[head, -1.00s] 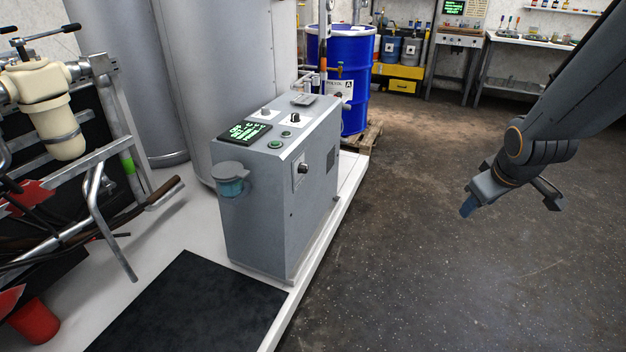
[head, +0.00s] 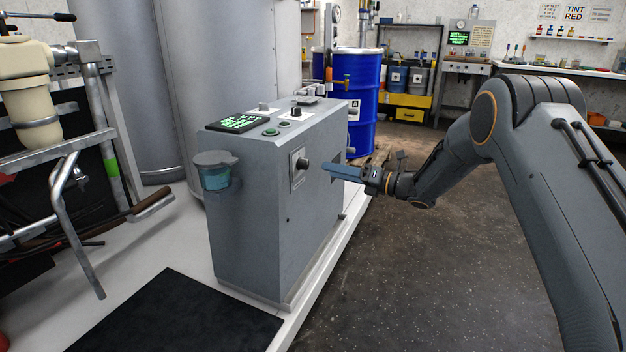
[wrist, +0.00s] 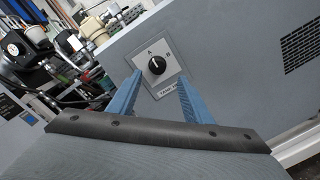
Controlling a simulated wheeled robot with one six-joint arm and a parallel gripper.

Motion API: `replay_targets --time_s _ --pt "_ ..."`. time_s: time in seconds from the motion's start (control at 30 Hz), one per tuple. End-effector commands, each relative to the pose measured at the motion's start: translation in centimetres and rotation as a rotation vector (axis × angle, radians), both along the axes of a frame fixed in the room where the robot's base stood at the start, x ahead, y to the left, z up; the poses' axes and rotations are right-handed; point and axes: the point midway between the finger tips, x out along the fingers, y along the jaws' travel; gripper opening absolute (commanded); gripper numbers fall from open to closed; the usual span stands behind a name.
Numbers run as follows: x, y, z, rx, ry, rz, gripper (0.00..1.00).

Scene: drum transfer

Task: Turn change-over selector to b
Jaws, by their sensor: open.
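A selector (head: 302,163), a black round knob on a light plate, sits on the side face of the grey cabinet (head: 262,235). In the wrist view the selector (wrist: 157,65) shows between my fingers, with A at its upper left and B at its right. Its white mark appears to point towards A. The label under it is partly hidden by a finger. My gripper (head: 330,171) is in front of that face, right of the selector, its blue fingers pointing towards the cabinet. In the wrist view the gripper (wrist: 160,98) is open and empty, apart from the knob.
The cabinet top carries a green-lit display (head: 240,123), buttons and another knob (head: 296,113). A blue cup (head: 214,172) hangs on its near face. A blue drum (head: 362,100) stands behind it. The floor (head: 400,270) right of the white plinth is clear.

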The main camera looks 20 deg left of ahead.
Motion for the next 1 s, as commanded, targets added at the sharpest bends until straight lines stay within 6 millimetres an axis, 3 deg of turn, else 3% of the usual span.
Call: replay_targets --time_s 0.6,1.0 --pt "0.4 7.4 -0.4 0.005 -0.031 0.030 0.46" --pt "0.6 8.1 -0.4 0.005 -0.030 0.028 0.44"
